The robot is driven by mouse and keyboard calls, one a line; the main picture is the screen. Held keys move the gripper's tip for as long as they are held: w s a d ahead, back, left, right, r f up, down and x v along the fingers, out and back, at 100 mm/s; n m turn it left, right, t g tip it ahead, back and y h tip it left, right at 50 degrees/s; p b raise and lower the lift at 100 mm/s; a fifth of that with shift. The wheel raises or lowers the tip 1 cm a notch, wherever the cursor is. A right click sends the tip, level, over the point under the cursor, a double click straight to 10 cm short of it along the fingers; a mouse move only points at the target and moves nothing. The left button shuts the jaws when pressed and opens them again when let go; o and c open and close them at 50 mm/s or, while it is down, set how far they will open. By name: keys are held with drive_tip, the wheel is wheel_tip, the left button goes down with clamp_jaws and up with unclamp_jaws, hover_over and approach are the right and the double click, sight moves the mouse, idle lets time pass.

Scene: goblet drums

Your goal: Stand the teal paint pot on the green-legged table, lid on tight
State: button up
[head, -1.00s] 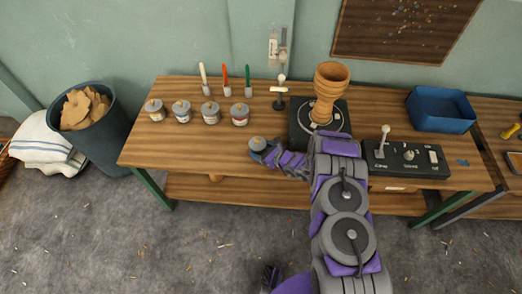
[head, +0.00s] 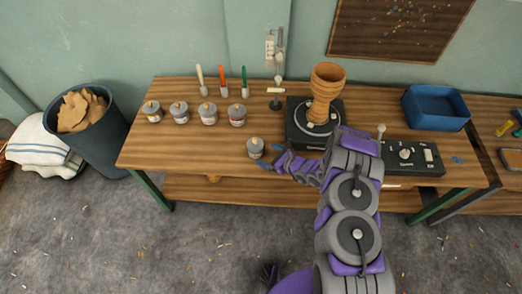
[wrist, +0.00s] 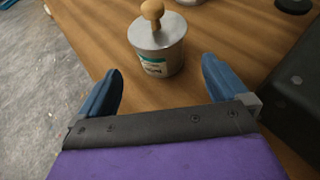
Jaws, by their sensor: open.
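The teal paint pot (head: 255,149) stands upright on the green-legged table (head: 165,150), near its front edge. In the wrist view the pot (wrist: 158,60) shows a grey body, a label with a teal band, and a grey lid (wrist: 155,30) with a wooden knob. The lid sits level on top with no gap that I can see. My gripper (head: 272,161) is open and empty, just right of the pot in the head view. In the wrist view its blue fingers (wrist: 160,85) are spread apart, with the pot beyond their tips and clear of them.
Several similar pots (head: 181,113) stand in a row at the back left, before upright brushes (head: 223,80). A wooden goblet drum (head: 322,92) stands on a dark turntable (head: 300,135). A control box (head: 420,165) and a blue bin (head: 436,107) are to the right.

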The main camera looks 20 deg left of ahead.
drive_tip(key=p+v, duration=0.1)
drive_tip(key=v, duration=0.4)
drive_tip(key=shift+s+d+r, duration=0.1)
drive_tip(key=shift+d+r, duration=0.05)
drive_tip(key=shift+d, duration=0.1)
drive_tip(key=s+a+r+n+g+y, duration=0.1)
drive_tip(key=a+r+n+g+y, duration=0.2)
drive_tip(key=r, duration=0.7)
drive_tip(key=s+r+n+g+h, duration=0.1)
drive_tip(key=s+r+n+g, duration=0.2)
drive_tip(key=s+r+n, duration=0.6)
drive_tip(key=s+r+n+g+h, duration=0.25)
drive_tip(key=s+r, duration=0.45)
drive_tip(key=r, duration=0.6)
drive_tip(key=s+d+r+n+h, duration=0.2)
drive_tip(key=s+d+h, duration=0.2)
drive_tip(key=s+d, duration=0.3)
drive_tip(key=s+d+r+n+t+h, duration=0.1)
drive_tip(key=s+d+r+n+h, duration=0.2)
drive_tip(key=s+d, duration=0.4)
drive_tip(key=s+d+r+n+h, duration=0.2)
drive_tip(key=s+d+h, duration=0.3)
drive_tip(key=d, duration=0.8)
drive_tip(key=s+n, duration=0.1)
drive_tip(key=s, duration=0.1)
drive_tip(key=shift+s+d+r, duration=0.3)
drive_tip(key=shift+s+d, duration=0.05)
drive_tip(key=shift+d, duration=0.05)
drive_tip(key=shift+t, duration=0.25)
